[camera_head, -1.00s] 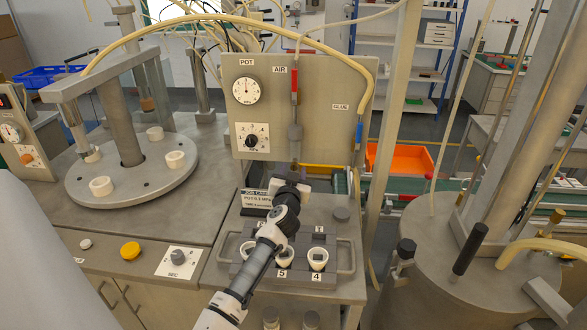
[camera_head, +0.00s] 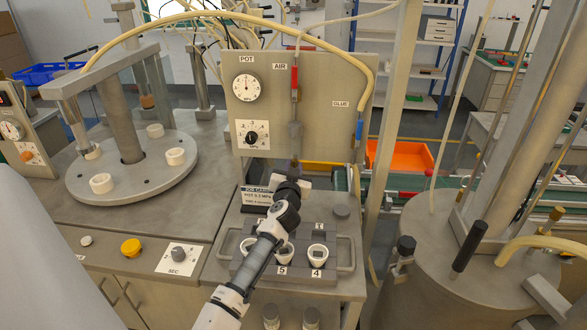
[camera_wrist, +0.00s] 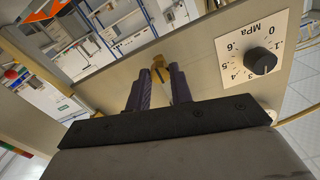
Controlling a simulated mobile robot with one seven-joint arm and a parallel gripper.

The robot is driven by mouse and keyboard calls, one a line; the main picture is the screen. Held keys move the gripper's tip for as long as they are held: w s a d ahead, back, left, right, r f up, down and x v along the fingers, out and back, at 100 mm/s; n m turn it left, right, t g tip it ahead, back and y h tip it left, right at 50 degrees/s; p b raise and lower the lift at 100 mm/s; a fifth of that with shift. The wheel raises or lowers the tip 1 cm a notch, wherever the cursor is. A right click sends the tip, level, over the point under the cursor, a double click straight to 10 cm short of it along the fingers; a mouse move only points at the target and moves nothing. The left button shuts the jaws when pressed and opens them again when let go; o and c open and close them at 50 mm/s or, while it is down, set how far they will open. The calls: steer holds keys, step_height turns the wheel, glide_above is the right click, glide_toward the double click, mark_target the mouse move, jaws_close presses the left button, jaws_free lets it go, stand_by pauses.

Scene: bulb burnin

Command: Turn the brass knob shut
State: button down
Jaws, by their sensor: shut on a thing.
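The brass knob (camera_wrist: 158,63) shows in the wrist view as a small yellowish piece between the tips of my dark fingers. My gripper (camera_wrist: 159,78) is shut on it, and the fingers hide most of it. In the head view my gripper (camera_head: 294,180) is at the foot of the AIR line, in front of the grey panel (camera_head: 320,115). My wrist covers the knob there, so its turned position cannot be told.
A black pressure knob (camera_head: 251,137) and a round gauge (camera_head: 246,87) are on the panel left of the AIR line. A blue-ended glue hose (camera_head: 359,130) hangs to the right. A fixture with white cups (camera_head: 318,256) lies below my arm.

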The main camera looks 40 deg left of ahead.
steer(key=m, duration=0.8)
steer(key=shift+m, duration=0.4)
steer(key=m, duration=0.4)
steer(key=shift+m, duration=0.3)
steer(key=m, duration=0.4)
steer(key=shift+f, duration=0.1)
steer(key=shift+m, duration=0.3)
steer(key=c, duration=1.3)
jaws_free()
steer(key=shift+o, duration=0.2)
